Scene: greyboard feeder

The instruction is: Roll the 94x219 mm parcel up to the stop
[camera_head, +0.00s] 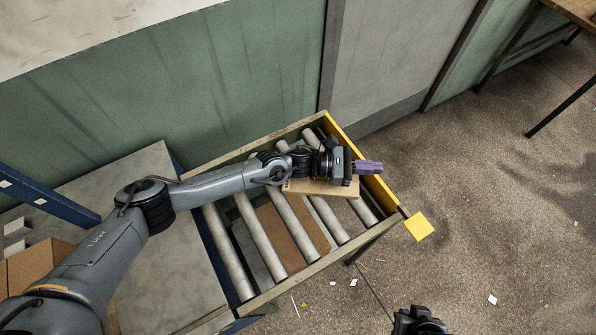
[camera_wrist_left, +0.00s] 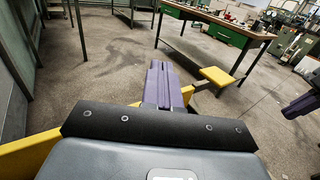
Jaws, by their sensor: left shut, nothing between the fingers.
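The parcel (camera_head: 325,188), a flat brown board-like box, lies on the rollers (camera_head: 262,237) near the right end of the conveyor. My left wrist hides part of its upper side. The stop (camera_head: 385,194) is a yellow bar across that right end. A narrow gap with a roller shows between the parcel's visible end and the bar. My left gripper (camera_head: 370,167) has purple fingers, shut and empty, reaching over the bar above the parcel. The fingers also show in the left wrist view (camera_wrist_left: 162,85).
A yellow square plate (camera_head: 419,227) sticks out at the stop's lower end. Brown board (camera_head: 283,240) shows below the rollers. A grey table (camera_head: 150,250) and an open carton (camera_head: 35,265) stand to the left.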

